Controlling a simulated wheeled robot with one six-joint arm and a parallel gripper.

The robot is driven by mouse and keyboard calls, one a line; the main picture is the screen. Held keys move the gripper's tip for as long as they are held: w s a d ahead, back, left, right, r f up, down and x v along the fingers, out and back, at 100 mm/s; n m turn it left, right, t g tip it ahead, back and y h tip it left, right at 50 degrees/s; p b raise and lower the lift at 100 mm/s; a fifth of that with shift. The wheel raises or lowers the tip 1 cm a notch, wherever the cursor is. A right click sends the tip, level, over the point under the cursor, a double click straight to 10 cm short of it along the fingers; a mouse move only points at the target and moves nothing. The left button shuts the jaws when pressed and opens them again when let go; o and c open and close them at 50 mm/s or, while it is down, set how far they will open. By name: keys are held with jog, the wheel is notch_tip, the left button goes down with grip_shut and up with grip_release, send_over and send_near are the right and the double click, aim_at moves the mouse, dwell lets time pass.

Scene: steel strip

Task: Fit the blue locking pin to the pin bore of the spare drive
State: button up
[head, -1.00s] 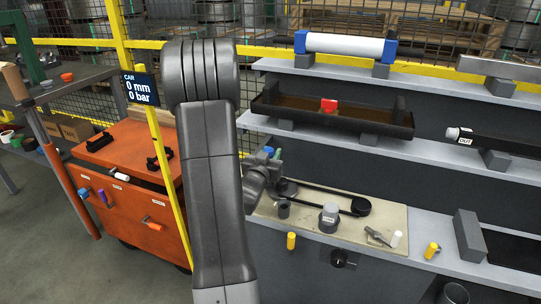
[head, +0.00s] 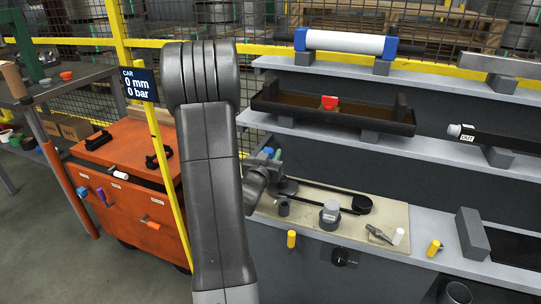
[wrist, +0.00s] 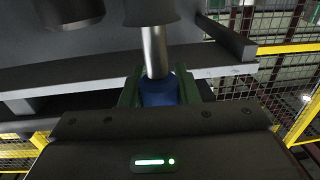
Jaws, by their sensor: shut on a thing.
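My gripper (wrist: 158,86) is shut on the blue locking pin (wrist: 155,52), its green fingers on either side of the blue head. The pin's bare metal shank points away from the jaws, towards a dark round part (wrist: 148,10). I cannot tell whether the tip is inside that part or behind it. In the head view my gripper (head: 268,158) is small and partly behind my arm, over the left end of the beige board (head: 300,222). A black belt-like loop (head: 330,193) with round ends lies there. I cannot make out the pin bore.
Shelves rise behind, with a long tray (head: 365,124) holding a red piece (head: 329,102). A yellow post (head: 168,185) and orange cabinet (head: 125,205) are left.

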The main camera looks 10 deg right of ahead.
jog(key=shift+f+b, duration=0.3)
jog(key=shift+f, duration=0.05)
jog(key=shift+r, duration=0.25)
jog(key=shift+r+p, duration=0.35)
jog(key=shift+r, duration=0.15)
jog(key=shift+b, duration=0.75)
dwell(1.4)
jog(key=shift+f+b, duration=0.7)
jog(key=o, duration=1.1)
jog(key=shift+c, duration=0.2)
